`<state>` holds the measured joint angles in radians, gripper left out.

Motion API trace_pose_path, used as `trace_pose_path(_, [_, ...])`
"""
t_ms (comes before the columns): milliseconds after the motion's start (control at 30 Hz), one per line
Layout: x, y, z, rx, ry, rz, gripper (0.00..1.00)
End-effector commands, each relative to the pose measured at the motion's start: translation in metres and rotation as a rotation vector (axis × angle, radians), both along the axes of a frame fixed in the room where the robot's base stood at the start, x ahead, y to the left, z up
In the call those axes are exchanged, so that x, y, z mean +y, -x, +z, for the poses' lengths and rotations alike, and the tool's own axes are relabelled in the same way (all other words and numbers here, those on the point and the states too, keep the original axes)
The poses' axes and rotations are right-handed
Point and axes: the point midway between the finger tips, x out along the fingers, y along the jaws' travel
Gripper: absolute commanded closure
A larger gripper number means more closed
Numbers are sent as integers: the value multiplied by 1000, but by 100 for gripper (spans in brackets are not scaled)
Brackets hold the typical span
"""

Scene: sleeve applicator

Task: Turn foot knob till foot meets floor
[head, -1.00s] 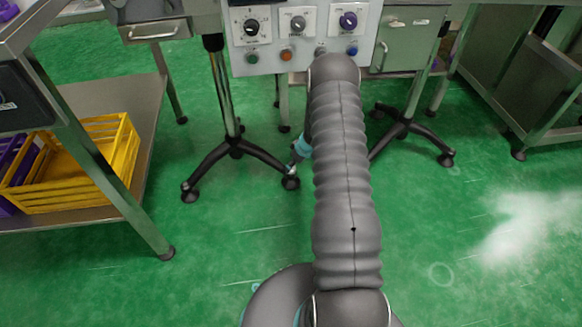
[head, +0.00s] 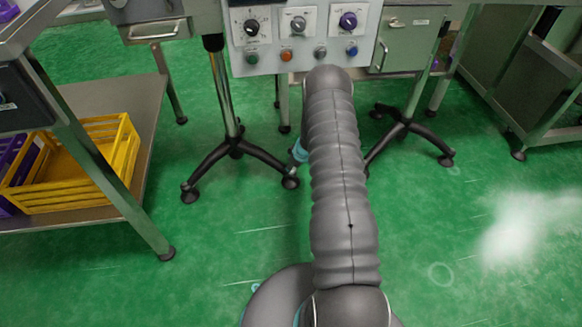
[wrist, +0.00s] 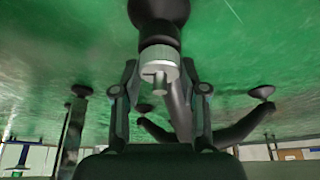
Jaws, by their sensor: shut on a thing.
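In the wrist view the picture looks upside down, with the floor at the top. My gripper (wrist: 160,70) has one finger on each side of a grey ridged knob (wrist: 158,53) and is shut on it. A short stub sticks out of the knob toward the camera. The knob sits on a black foot (wrist: 160,12), which reaches the top edge of the picture. I cannot tell whether this foot touches the floor.
Black star-shaped stand legs (head: 237,150) are left of my arm, and another set (head: 404,127) is right of it. A control panel (head: 300,67) hangs above. A yellow crate (head: 118,160) sits on a shelf at left. Green floor is clear at lower right.

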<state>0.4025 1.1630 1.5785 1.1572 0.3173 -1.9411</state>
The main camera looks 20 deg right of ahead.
Motion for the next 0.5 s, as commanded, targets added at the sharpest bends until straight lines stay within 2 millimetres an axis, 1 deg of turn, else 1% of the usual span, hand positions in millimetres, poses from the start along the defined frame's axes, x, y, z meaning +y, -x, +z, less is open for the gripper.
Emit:
trace_pose_path(167, [0, -1, -4, -1, 2, -29, 92])
trace_pose_path(300, [0, -1, -7, -1, 2, -94, 92])
trace_pose_path(500, [0, 0, -5, -1, 2, -211, 92])
